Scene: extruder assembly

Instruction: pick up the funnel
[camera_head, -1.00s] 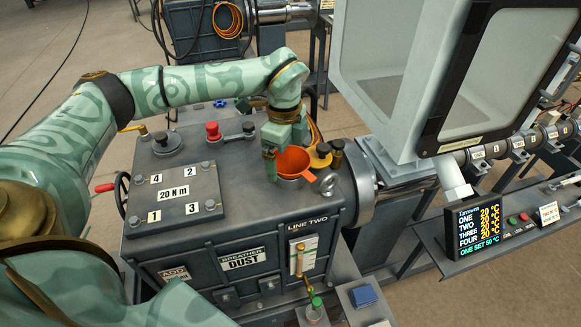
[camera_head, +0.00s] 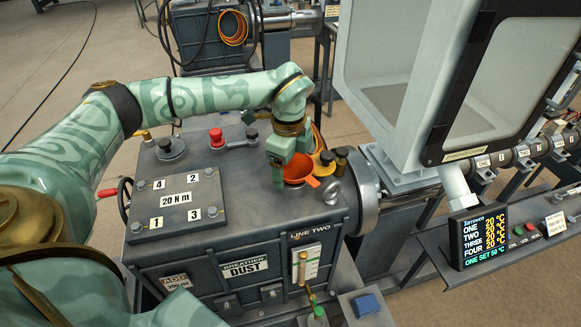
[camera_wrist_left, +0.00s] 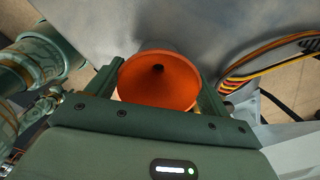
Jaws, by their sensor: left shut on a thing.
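The orange funnel (camera_head: 299,172) sits over a filler opening on top of the grey gearbox (camera_head: 235,200), near its right front corner. In the left wrist view the funnel (camera_wrist_left: 158,82) shows its wide mouth and dark centre hole, between the two fingers. My left gripper (camera_head: 290,165) reaches down from above and is shut on the funnel, with a finger on each side of its rim. The funnel's lower end is hidden, so I cannot tell whether it is clear of the opening. My right gripper is not in view.
A plate marked 20 N m (camera_head: 178,198), a red knob (camera_head: 216,137) and dark caps stand on the gearbox top. Yellow and dark caps (camera_head: 326,160) stand close behind the funnel. A large grey hopper (camera_head: 400,80) rises to the right. A display (camera_head: 478,237) stands at lower right.

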